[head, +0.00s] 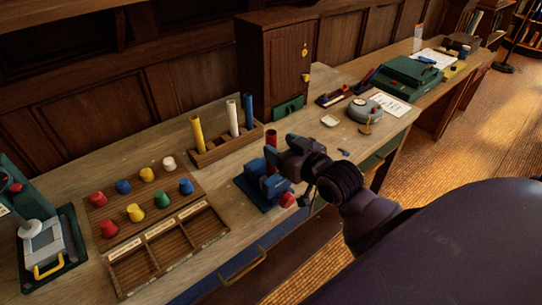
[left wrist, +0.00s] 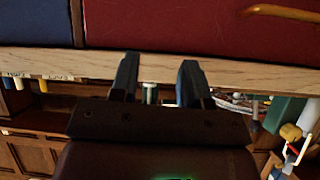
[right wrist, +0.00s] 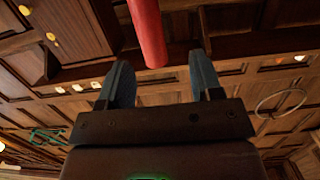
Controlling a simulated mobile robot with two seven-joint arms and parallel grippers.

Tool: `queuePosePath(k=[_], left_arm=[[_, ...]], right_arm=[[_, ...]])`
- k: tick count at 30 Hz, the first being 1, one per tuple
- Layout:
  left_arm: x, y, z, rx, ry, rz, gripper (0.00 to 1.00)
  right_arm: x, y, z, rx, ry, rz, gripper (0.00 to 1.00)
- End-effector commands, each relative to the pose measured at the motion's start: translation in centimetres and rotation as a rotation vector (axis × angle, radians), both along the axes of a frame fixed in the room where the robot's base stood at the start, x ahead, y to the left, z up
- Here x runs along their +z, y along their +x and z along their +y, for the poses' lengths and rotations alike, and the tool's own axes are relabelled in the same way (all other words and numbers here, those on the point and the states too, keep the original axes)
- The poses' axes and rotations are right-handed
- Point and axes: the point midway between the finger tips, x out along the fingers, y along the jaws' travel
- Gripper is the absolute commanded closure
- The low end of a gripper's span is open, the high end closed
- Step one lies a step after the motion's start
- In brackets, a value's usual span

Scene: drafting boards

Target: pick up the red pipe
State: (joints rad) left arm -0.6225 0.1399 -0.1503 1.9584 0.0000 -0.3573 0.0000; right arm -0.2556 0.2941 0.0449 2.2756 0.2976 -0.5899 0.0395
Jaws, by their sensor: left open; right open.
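The red pipe (right wrist: 148,32) shows in the right wrist view, with its free end between and just beyond the open fingers of my right gripper (right wrist: 166,80). In the head view only a short part of the red pipe (head: 271,138) shows beside my right gripper (head: 285,160), above a blue vise-like device (head: 262,187); the gripper hides the rest. Whether the fingers touch the pipe I cannot tell. My left gripper (left wrist: 158,75) is open and empty in the left wrist view, near a wooden table edge, and is outside the head view.
A wooden rack (head: 213,150) holds yellow, white and blue pipes upright left of my right gripper. A board (head: 125,192) of coloured knobs and a sectioned tray (head: 165,252) lie further left. A dark cabinet (head: 283,65) stands behind. A round grey device (head: 364,110) is at right.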

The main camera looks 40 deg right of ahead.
Motion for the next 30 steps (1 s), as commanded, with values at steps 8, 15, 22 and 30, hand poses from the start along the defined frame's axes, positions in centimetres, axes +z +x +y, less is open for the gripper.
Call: queuePosePath(k=[8, 15, 22, 30], left_arm=[[0.5, 0.5, -0.1, -0.003, -0.001, -0.01, 0.57], [1.2, 0.4, -0.1, -0.003, -0.001, -0.01, 0.57], [1.1, 0.3, -0.1, -0.002, 0.0, -0.005, 0.57], [0.9, 0.1, 0.0, -0.001, 0.0, 0.0, 0.57]], right_arm=[[-0.2, 1.9, 0.1, 0.0, -0.002, 0.0, 0.41], [-0.8, 4.8, -0.4, -0.001, -0.001, 0.0, 0.41], [-1.2, 6.6, -0.2, -0.001, -0.002, 0.0, 0.41], [-1.2, 6.7, -0.2, -0.001, -0.002, 0.0, 0.47]])
